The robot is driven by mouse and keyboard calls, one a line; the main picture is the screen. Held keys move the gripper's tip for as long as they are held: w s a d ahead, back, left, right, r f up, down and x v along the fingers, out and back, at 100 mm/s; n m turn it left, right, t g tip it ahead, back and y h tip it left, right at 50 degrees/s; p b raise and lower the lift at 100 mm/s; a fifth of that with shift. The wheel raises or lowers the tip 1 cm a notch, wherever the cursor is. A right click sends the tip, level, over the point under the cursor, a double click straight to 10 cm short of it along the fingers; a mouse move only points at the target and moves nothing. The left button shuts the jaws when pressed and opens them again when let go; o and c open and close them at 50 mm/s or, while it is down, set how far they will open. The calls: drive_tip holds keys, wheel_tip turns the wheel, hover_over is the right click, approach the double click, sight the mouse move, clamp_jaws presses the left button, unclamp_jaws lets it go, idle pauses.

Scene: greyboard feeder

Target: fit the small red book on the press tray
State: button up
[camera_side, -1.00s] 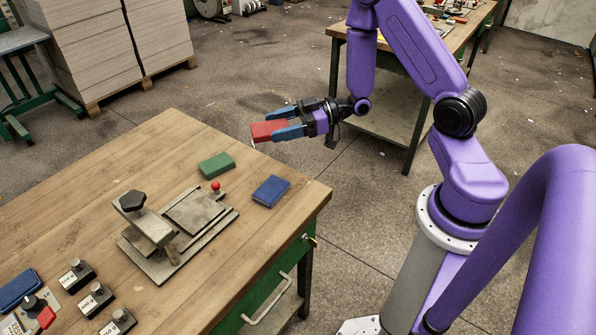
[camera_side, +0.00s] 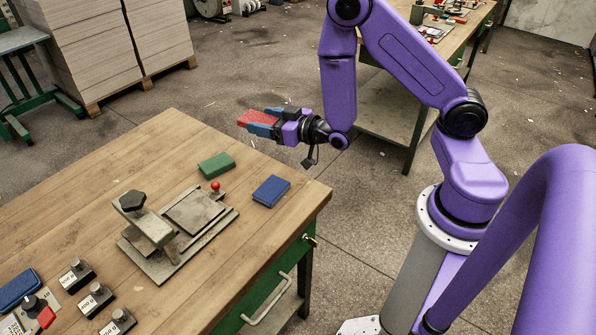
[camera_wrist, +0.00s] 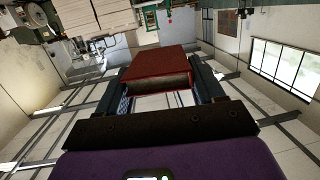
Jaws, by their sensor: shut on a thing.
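The small red book (camera_side: 258,118) is between the blue fingers of my gripper (camera_side: 264,124), which is shut on it. The book is held in the air above the far edge of the bench, clear of everything. In the wrist view the red book (camera_wrist: 161,66) shows ahead of the palm, with a finger of my gripper (camera_wrist: 163,88) on each side. The press (camera_side: 150,232) stands on the bench below, with a black knob on its arm. Its flat grey press tray (camera_side: 195,212) is bare, with a red ball handle (camera_side: 215,186) at its far corner.
A green book (camera_side: 216,164) and a blue book (camera_side: 271,191) lie near the tray. Another blue book (camera_side: 18,289) and several labelled weights (camera_side: 77,277) are at the front left. The wooden bench (camera_side: 95,195) is clear at the back left.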

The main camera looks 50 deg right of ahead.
drive_tip(key=shift+s+d+r+m+h, duration=0.15)
drive_tip(key=shift+s+m+h, duration=0.15)
drive_tip(key=shift+h, duration=0.15)
drive_tip(key=shift+s+d+m+h, duration=0.15)
drive_tip(key=shift+m+h, duration=0.15)
drive_tip(key=shift+h, duration=0.15)
drive_tip(key=a+f+n+g+y, duration=0.1)
drive_tip(key=a+n+g+y, duration=0.6)
drive_tip(key=n+y, duration=0.5)
drive_tip(key=s+d+f+n+g+y, duration=0.2)
drive_tip(key=s+d+n+g+y, duration=0.2)
drive_tip(key=s+g, duration=0.4)
drive_tip(key=shift+n+g, duration=0.6)
drive_tip(key=shift+n, duration=0.3)
hover_over(249, 174)
drive_tip(key=s, duration=0.1)
drive_tip(key=f, duration=0.8)
drive_tip(key=shift+s+d+f, duration=0.1)
drive_tip(key=shift+s+f, duration=0.1)
drive_tip(key=shift+f, duration=0.05)
drive_tip(key=shift+w+f, duration=0.6)
drive_tip(key=shift+f, duration=0.15)
drive_tip(key=shift+w+f, duration=0.1)
drive_tip(key=shift+f, duration=1.25)
